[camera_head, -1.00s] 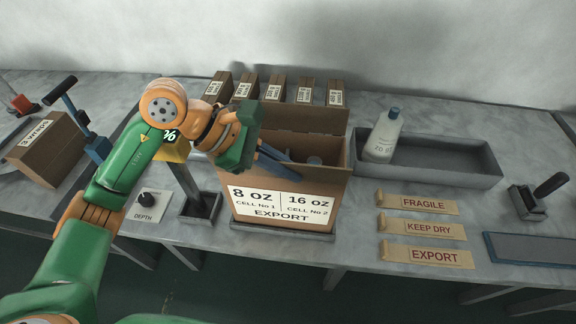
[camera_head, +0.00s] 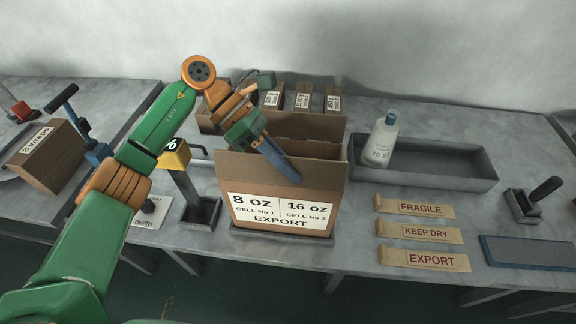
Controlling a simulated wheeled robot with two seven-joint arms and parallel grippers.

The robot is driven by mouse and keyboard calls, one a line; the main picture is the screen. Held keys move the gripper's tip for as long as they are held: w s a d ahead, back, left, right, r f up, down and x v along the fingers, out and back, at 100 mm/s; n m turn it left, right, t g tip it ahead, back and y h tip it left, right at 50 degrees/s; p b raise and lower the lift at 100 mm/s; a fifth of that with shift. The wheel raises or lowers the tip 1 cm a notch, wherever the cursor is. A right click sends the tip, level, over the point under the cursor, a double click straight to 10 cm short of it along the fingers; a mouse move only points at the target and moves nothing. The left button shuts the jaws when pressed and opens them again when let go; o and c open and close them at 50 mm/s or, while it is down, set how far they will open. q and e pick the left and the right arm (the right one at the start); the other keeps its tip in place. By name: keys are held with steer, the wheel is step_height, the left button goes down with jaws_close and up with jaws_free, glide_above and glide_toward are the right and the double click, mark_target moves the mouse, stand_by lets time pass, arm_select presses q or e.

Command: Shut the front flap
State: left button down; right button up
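The cardboard box (camera_head: 228,205) stands in the middle of the bench, with a white 8 OZ / 16 OZ EXPORT label on its front. Its front flap (camera_head: 240,168) stands up above the label, roughly in line with the front wall. The back flap (camera_head: 318,124) is also up, and the top is open. My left gripper (camera_head: 292,174) reaches over the box from the left. Its blue fingers slant down to the right, with the tips at the front flap. I cannot tell whether they touch it, or whether there is a gap between them. My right gripper is out of view.
A grey tray (camera_head: 450,182) with a white bottle (camera_head: 381,143) is right of the box. FRAGILE (camera_head: 418,208), KEEP DRY and EXPORT strips lie at front right. A yellow-headed post (camera_head: 183,180) stands close left. Small brown cartons (camera_head: 303,98) line the back.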

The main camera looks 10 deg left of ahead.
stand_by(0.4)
arm_select(q)
steer(key=c, duration=1)
jaws_free()
steer(key=shift+c, duration=0.2)
steer(key=b+v, duration=0.2)
steer(key=v, duration=0.5)
steer(key=shift+w, duration=0.1)
